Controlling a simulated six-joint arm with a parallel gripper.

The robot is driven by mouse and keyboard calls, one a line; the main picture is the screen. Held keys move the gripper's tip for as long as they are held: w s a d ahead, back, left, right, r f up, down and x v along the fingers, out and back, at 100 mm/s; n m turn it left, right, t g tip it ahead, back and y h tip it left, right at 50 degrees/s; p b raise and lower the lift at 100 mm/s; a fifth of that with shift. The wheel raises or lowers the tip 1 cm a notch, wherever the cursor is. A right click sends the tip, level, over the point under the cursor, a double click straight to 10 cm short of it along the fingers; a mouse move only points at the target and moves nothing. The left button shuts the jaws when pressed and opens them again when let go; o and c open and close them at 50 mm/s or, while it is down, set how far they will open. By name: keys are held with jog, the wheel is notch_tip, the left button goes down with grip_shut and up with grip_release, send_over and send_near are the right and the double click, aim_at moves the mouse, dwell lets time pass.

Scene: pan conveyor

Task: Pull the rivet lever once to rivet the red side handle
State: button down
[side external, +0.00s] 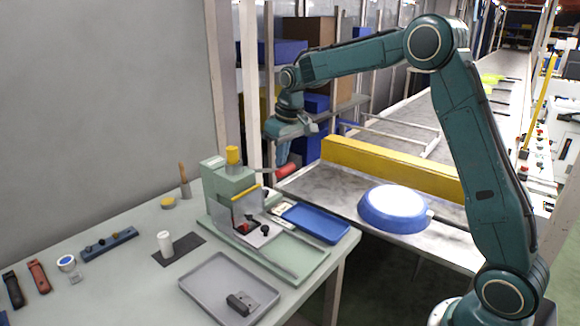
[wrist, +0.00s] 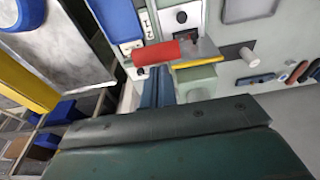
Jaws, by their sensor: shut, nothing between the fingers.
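The pale green rivet press (side external: 215,190) stands on the table's far right part, with a yellow cap on top. Its lever ends in a red grip (side external: 286,170), sticking out to the right; the grip also shows in the wrist view (wrist: 155,53). My gripper (side external: 283,158) points down at the grip, its blue fingers shut and empty. In the wrist view the fingertips (wrist: 157,72) are close to the grip; I cannot tell whether they touch it. A small red part (side external: 243,228) shows under the press; a red handle (side external: 38,275) lies at the table's left.
A blue tray (side external: 316,223) lies right of the press, and a grey tray (side external: 215,287) with a dark block in front. A blue pan (side external: 395,208) rests on the conveyor (side external: 335,190), before a yellow barrier (side external: 390,168). A black handle (side external: 13,288) lies far left.

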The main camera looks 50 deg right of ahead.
aim_at(289, 170)
jog(key=shift+s+f, duration=0.3)
jog(key=shift+f, duration=0.4)
jog(key=shift+s+f, duration=0.35)
jog(key=shift+f, duration=0.35)
jog(key=shift+s+f, duration=0.3)
jog(key=shift+f, duration=0.55)
jog(key=shift+s+r, duration=0.15)
jog(key=shift+r, duration=3.95)
jog(key=shift+r, duration=0.1)
jog(key=shift+r, duration=0.4)
notch_tip(289, 170, up, 9)
jog(key=s, duration=0.1)
